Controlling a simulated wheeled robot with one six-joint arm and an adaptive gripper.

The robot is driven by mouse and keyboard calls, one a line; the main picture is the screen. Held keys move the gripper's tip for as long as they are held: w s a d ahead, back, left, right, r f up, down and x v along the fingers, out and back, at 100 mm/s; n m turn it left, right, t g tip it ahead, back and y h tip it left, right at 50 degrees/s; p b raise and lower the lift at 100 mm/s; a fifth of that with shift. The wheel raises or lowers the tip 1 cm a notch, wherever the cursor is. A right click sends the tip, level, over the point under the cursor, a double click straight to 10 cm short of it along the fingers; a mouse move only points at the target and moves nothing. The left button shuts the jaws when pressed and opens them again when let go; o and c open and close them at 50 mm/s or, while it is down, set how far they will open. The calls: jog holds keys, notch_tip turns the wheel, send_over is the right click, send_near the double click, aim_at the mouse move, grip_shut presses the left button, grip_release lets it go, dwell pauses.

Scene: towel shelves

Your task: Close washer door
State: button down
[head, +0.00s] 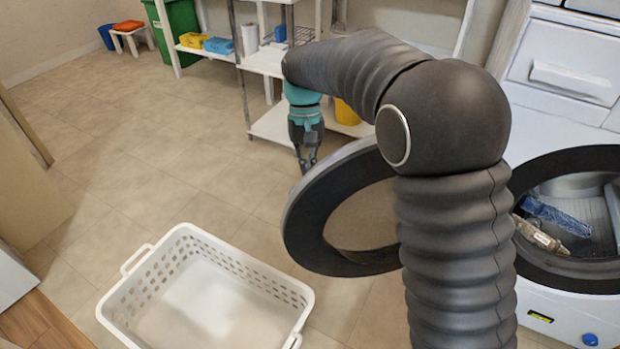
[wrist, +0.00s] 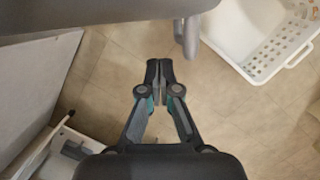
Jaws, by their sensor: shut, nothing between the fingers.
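The washer door (head: 300,228), a dark ring with a clear centre, stands open to the left of the washer (head: 565,306). The washer's round opening is uncovered, with blue and pale items (head: 550,220) inside. My gripper (head: 307,170) points down near the door's upper left rim, on its far side, apparently without touching; my arm hides part of the door. In the wrist view my gripper (wrist: 165,64) is shut and empty. A dark curved edge, likely the door (wrist: 90,14), crosses the top of that view, with a grey protrusion just right of the fingertips.
A white laundry basket (head: 190,330) stands on the floor at the front left; it also shows in the wrist view (wrist: 262,70). A shelf unit (head: 262,62) stands behind my gripper. The tiled floor at left is clear.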

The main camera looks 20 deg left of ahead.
aim_at(311, 179)
jog(key=shift+s+d+r, duration=0.15)
jog(key=shift+s+d, duration=0.25)
jog(key=shift+s, duration=0.45)
jog(key=shift+s+d+r, duration=0.1)
jog(key=shift+s+d, duration=0.25)
jog(key=shift+s, duration=0.45)
jog(key=shift+s+d, duration=0.1)
